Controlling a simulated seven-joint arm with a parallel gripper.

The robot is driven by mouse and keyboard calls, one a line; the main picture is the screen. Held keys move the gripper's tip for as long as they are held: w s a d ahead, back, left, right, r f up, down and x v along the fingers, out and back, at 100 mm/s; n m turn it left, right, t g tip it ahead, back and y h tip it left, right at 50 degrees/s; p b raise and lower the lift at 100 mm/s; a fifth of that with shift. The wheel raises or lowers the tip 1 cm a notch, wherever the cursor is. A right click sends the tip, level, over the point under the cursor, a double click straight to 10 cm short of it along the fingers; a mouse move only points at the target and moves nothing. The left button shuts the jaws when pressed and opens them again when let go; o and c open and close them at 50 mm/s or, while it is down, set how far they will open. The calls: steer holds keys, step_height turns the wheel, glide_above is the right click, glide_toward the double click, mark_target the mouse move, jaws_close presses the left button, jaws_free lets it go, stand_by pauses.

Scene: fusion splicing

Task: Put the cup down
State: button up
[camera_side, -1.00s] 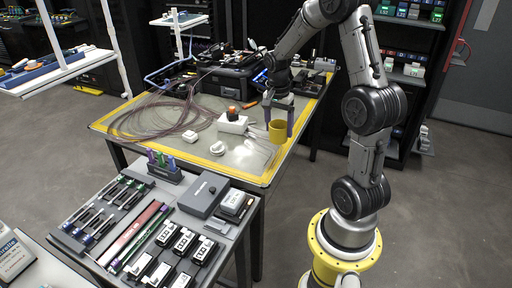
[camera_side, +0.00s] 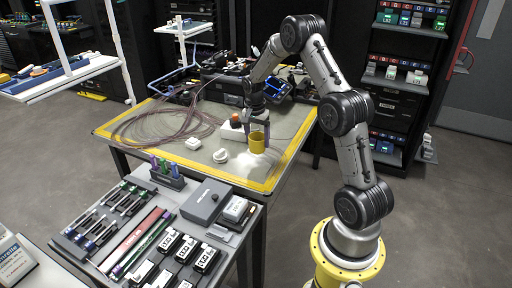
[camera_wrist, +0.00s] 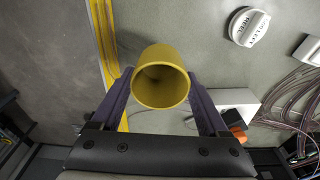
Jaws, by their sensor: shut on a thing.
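The yellow cup (camera_side: 257,144) is upright between the fingers of my gripper (camera_side: 257,128), over the near right part of the table. In the wrist view the cup (camera_wrist: 172,58) sits between the two purple-grey fingertips of my gripper (camera_wrist: 161,82), which are shut on its sides. Its round open mouth faces the camera, and the inside looks empty. I cannot tell whether the cup's base touches the table (camera_side: 285,125) or hangs just above it.
A white round reel cap (camera_wrist: 249,27) lies near the cup. A white box (camera_wrist: 233,98) with an orange knob (camera_wrist: 238,131) is beside my gripper. Coiled cables (camera_side: 150,125) cover the table's left part. A yellow tape border (camera_side: 240,184) runs along the near edge.

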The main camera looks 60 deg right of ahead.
mark_target(256, 147)
steer(key=shift+w+d+f, duration=0.4)
steer(key=shift+w+f, duration=0.05)
steer(key=shift+f, duration=1.7)
steer(key=shift+f, duration=0.15)
steer(key=o, duration=1.4)
